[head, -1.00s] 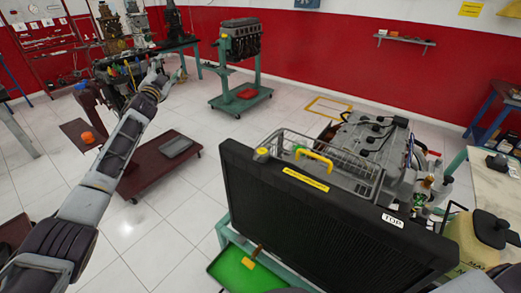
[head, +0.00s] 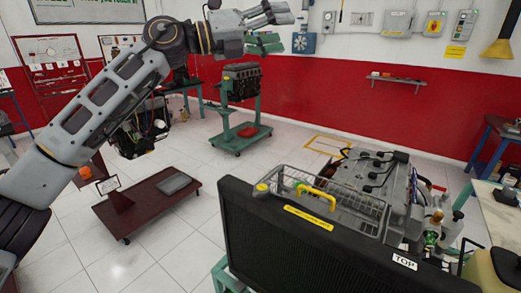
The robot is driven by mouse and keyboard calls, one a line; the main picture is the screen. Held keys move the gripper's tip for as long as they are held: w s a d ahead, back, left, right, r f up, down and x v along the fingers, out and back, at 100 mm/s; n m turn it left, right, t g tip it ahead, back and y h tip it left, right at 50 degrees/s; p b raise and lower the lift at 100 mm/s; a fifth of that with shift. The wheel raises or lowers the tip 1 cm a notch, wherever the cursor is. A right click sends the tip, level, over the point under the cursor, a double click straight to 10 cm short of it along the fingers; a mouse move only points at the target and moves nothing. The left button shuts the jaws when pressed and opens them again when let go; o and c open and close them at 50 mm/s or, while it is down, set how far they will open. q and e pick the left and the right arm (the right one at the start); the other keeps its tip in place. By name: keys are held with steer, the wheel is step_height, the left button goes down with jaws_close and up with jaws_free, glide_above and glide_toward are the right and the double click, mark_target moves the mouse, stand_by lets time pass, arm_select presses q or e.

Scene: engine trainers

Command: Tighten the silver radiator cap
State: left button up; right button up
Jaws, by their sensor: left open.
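The black radiator (head: 330,250) stands in the lower middle, with a "TOP" label at its right end and a yellow label along its upper edge. A small round cap (head: 262,187) sits at its top left corner; it looks yellowish with a paler rim, and whether it is tight cannot be told. My left gripper (head: 290,13) is raised high at the top of the view, open and empty, well above and apart from the cap. Its arm comes in from the left. My right gripper is not in view.
A wire basket (head: 340,208) with a yellow handle (head: 318,193) lies behind the radiator, beside the grey engine (head: 372,180). A dark red trolley (head: 150,205) stands at left. A green engine stand (head: 240,133) is farther back. The floor between is clear.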

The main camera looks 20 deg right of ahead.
arm_select(q)
steer(key=s+d+f+m+g+y, duration=0.1)
steer(key=s+d+f+m+y, duration=0.2)
steer(key=s+f, duration=0.35)
steer(key=t+y, duration=0.2)
steer(key=y, duration=0.6)
glide_above(262, 187)
steer(key=s+d, duration=0.2)
steer(key=s, duration=0.3)
step_height(262, 187, down, 13)
steer(key=w+a+f+n+t+y, duration=0.1)
steer(key=a+f+y, duration=0.4)
steer(key=a, duration=0.2)
steer(key=x, duration=0.4)
steer(key=p+x, duration=0.1)
steer(key=x, duration=0.6)
steer(key=shift+w+d+f+p, duration=0.15)
steer(key=shift+w+d+p, duration=0.15)
steer(key=shift+d+p, duration=0.1)
steer(key=shift+x, duration=0.8)
steer(key=shift+f, duration=0.1)
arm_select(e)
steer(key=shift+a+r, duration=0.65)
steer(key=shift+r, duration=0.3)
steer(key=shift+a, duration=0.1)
